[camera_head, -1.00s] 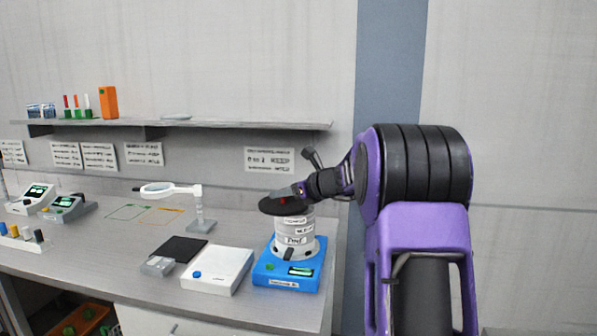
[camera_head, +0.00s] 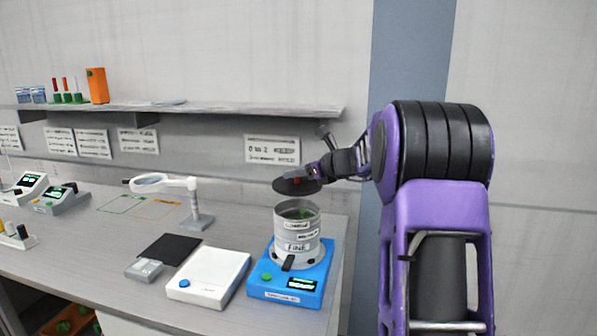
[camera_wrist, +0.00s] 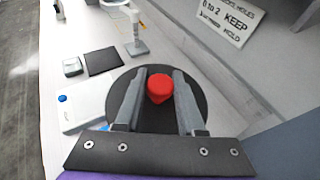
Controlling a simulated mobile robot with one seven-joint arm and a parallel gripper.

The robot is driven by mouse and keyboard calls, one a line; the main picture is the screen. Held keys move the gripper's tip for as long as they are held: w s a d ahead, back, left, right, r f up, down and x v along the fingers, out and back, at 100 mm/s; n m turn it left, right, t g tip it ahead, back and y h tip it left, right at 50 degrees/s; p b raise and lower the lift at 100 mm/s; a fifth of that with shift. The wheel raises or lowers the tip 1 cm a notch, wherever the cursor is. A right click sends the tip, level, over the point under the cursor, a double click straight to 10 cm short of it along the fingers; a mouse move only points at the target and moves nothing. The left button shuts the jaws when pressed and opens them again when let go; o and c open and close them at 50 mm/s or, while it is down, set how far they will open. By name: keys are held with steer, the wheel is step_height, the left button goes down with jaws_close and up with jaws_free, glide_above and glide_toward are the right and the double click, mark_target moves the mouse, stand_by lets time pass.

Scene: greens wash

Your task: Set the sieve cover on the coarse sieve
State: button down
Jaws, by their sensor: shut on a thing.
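The sieve cover (camera_head: 290,187) is a dark round disc with a red knob (camera_wrist: 159,86). My gripper (camera_wrist: 158,90) is shut on the red knob, with one finger on each side of it. It holds the cover above the sieve stack, apart from it, slightly tilted in the head view. The stack stands on a blue shaker base (camera_head: 288,284). In the wrist view the cover hides the stack.
A white box with a blue button (camera_head: 208,277) and a dark square pad (camera_head: 170,248) lie left of the shaker. A magnifier on a stand (camera_head: 195,205) is behind them. A shelf (camera_head: 230,110) runs along the wall above the bench.

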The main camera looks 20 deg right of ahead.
mark_target(297, 191)
steer(key=shift+r, duration=0.15)
steer(key=shift+f+b, duration=2.1)
steer(key=shift+f, duration=0.75)
steer(key=shift+f, duration=0.65)
stand_by(0.5)
steer(key=shift+c, duration=2.2)
jaws_free()
